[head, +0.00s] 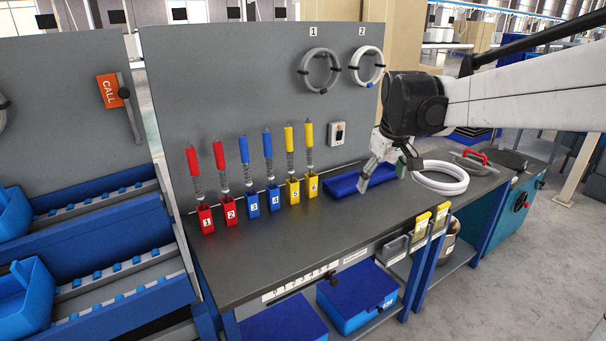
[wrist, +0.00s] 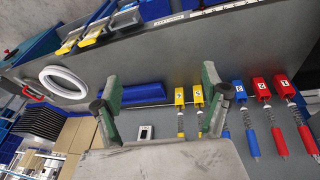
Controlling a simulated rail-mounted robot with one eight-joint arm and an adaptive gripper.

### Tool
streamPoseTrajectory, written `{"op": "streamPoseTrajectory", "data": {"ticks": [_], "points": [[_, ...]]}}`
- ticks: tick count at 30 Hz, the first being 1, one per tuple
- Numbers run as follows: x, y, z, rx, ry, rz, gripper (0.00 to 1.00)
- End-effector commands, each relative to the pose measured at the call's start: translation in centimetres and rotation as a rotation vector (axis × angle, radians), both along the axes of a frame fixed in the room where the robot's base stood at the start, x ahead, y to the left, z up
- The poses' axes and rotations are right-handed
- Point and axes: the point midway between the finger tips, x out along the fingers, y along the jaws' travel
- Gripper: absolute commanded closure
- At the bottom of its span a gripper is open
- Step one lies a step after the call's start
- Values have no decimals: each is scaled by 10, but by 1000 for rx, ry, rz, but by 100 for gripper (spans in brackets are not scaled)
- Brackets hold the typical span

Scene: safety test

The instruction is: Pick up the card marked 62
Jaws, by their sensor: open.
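Two yellow cards, the left one (head: 421,226) and the right one (head: 442,212), sit in holders on the bench's front edge in the head view. They also show at the upper left of the wrist view (wrist: 71,42). Their markings are too small to read, so I cannot tell which is 62. My gripper (head: 388,172) is above the back right of the bench, near the blue tray, behind and apart from the cards. In the wrist view its two green-grey fingers (wrist: 160,85) are spread with nothing between them.
The shallow blue tray (head: 362,180) and a white coiled hose (head: 440,177) lie near my gripper. Numbered red, blue and yellow tool holders (head: 252,200) line the back of the bench. The bench top (head: 310,232) is clear in front. Blue boxes (head: 357,295) stand below.

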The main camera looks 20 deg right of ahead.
Motion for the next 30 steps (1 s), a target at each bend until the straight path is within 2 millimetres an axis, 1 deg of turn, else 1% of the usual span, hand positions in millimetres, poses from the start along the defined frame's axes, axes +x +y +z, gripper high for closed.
{"op": "streamPoseTrajectory", "data": {"ticks": [1,5,6,11,15,21,24,27,30], "points": [[13,-15,-1,-1,17,2,22],[41,-51,-11,-2,63,20,22],[48,-63,-15,-2,78,24,22],[76,-111,-34,3,133,49,22],[95,-154,-58,14,180,70,22],[113,-215,-98,36,242,100,22],[117,-240,-117,48,266,115,22],[118,-258,-132,57,284,127,22],[119,-270,-142,63,294,133,22]]}}
